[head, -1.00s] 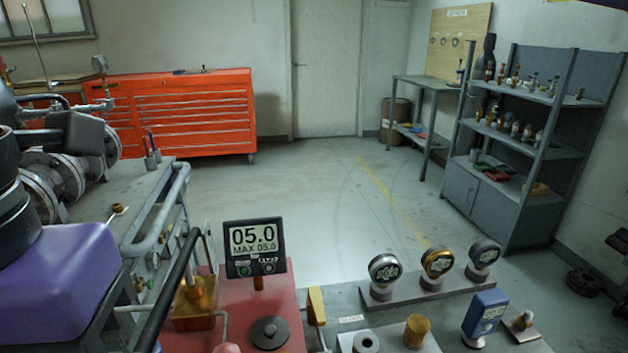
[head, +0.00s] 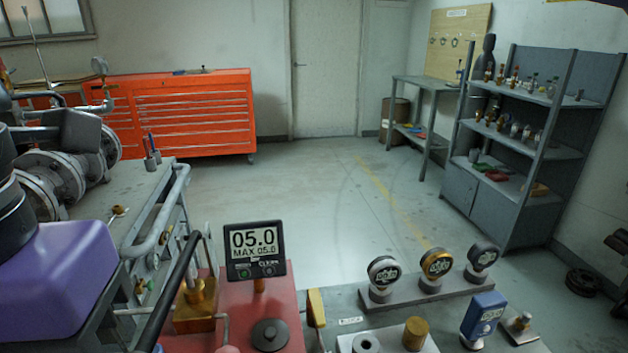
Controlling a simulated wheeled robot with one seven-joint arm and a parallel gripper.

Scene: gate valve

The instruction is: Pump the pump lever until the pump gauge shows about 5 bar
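The pump gauge (head: 254,250) is a dark digital display on a red pump body (head: 236,310) at the bottom middle of the head view. It reads 05.0, with MAX 05.0 below. A long black bar (head: 168,293), which looks like the pump lever, slants up from the bottom edge to the left of the gauge. A brass block (head: 195,305) stands between the bar and the gauge. My gripper is not in view.
Several round gauges (head: 437,264) and a blue handheld meter (head: 483,318) stand on the bench to the right. A grey bench with pipework (head: 140,200) is at left. An orange tool cabinet (head: 190,112) and grey shelves (head: 520,145) stand behind. The floor between is clear.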

